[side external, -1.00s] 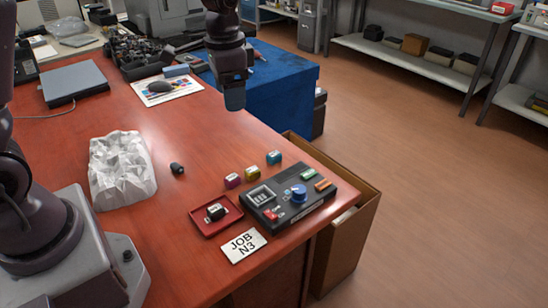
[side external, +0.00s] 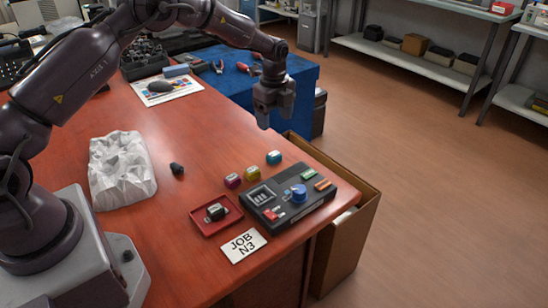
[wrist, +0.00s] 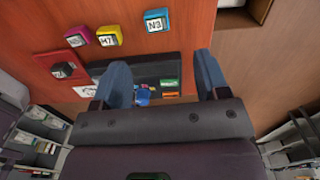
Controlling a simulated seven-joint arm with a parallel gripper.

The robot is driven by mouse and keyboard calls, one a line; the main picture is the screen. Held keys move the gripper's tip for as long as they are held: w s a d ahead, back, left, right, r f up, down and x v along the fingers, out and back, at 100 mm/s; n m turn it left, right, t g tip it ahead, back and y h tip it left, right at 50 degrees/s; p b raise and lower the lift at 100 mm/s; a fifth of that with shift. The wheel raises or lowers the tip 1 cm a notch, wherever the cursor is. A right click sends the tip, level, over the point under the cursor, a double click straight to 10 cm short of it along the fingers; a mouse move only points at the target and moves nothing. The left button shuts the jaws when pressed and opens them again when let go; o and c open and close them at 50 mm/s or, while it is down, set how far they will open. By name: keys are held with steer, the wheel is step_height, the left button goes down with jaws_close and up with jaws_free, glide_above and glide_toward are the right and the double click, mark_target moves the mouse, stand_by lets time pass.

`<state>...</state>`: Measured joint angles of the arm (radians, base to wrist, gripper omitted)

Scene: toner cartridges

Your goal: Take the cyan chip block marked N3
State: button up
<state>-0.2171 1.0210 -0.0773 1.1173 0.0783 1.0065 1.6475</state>
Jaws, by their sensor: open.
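The cyan chip block (side external: 274,157) sits on the red-brown desk, behind the black device. In the wrist view the cyan block (wrist: 156,19) shows a white label reading N3. The yellow block (side external: 253,173) and the magenta block (side external: 232,180) stand in a row to its left; in the wrist view the yellow one (wrist: 109,35) seems to read H7. My gripper (side external: 263,125) hangs in the air above and behind the cyan block, apart from it. In the wrist view its two blue fingers (wrist: 162,88) are spread, with nothing held between them.
A black device (side external: 325,198) with a blue knob stands in front of the blocks. A red tray (side external: 236,222) holds a black block (side external: 215,211). A white card (side external: 243,245) reads JOB N3. Crumpled white material (side external: 122,170) lies left. An open cardboard box (side external: 350,240) stands beside the desk edge.

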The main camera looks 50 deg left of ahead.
glide_above(273, 153)
steer(key=f, duration=0.5)
steer(key=shift+w+f, duration=0.2)
steer(key=shift+s+f, duration=0.15)
steer(key=shift+f, duration=1.2)
steer(key=shift+s+f, duration=0.1)
steer(key=shift+f, duration=1.25)
steer(key=shift+c, duration=0.2)
steer(key=c, duration=1)
